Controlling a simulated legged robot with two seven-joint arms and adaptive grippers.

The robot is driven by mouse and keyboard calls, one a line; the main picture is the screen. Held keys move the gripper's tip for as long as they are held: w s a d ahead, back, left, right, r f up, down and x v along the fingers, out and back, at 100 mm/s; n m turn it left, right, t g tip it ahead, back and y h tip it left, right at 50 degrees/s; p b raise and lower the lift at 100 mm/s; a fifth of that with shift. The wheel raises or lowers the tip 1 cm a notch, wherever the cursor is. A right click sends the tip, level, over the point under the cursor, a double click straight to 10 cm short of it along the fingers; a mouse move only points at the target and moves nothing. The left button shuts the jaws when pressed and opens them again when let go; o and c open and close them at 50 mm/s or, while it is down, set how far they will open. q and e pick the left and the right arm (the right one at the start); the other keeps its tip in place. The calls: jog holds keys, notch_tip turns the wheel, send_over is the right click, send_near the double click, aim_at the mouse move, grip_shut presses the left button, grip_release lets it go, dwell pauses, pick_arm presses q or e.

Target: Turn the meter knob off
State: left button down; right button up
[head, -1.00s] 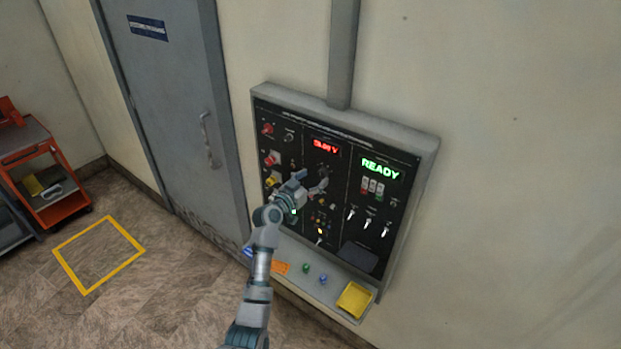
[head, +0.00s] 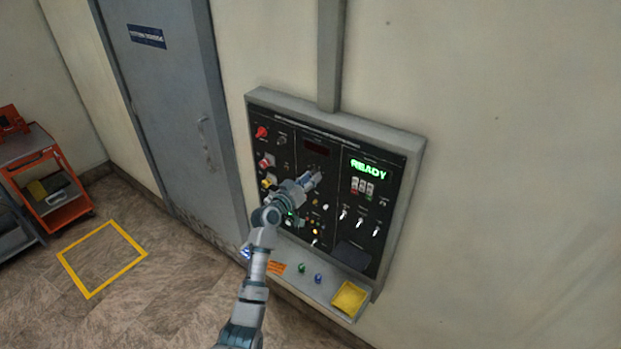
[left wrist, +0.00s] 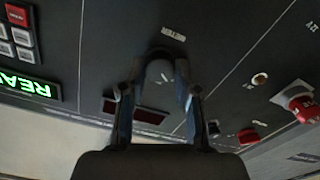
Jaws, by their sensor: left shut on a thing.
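The control panel (head: 395,160) hangs on the wall, with a black face in a grey frame. My left gripper (head: 312,181) reaches its middle section, just below the meter display (head: 319,148), which is dark. In the left wrist view my left gripper (left wrist: 160,62) is shut on the meter knob (left wrist: 160,75), one finger on each side. The fingers cover much of the knob, so its pointer cannot be read. The dark red display window (left wrist: 137,111) shows behind the fingers. My right gripper is not in view.
A green READY display (head: 368,169) is lit right of the knob, above several switches. Red and yellow knobs line the panel's left side. A ledge below holds a yellow tray (head: 349,298). A grey door (head: 170,100) stands left.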

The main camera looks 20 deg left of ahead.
pick_arm(q)
jog(key=shift+d+f+n, duration=0.1)
jog(key=shift+f+n, duration=0.2)
jog(key=shift+f, duration=0.3)
jog(key=c, duration=0.8)
grip_release()
jog(key=shift+d, duration=0.1)
jog(key=v, duration=1.1)
jog(key=shift+s+a+r, duration=0.1)
jog(key=shift+s+a, duration=0.05)
jog(key=shift+a, duration=0.05)
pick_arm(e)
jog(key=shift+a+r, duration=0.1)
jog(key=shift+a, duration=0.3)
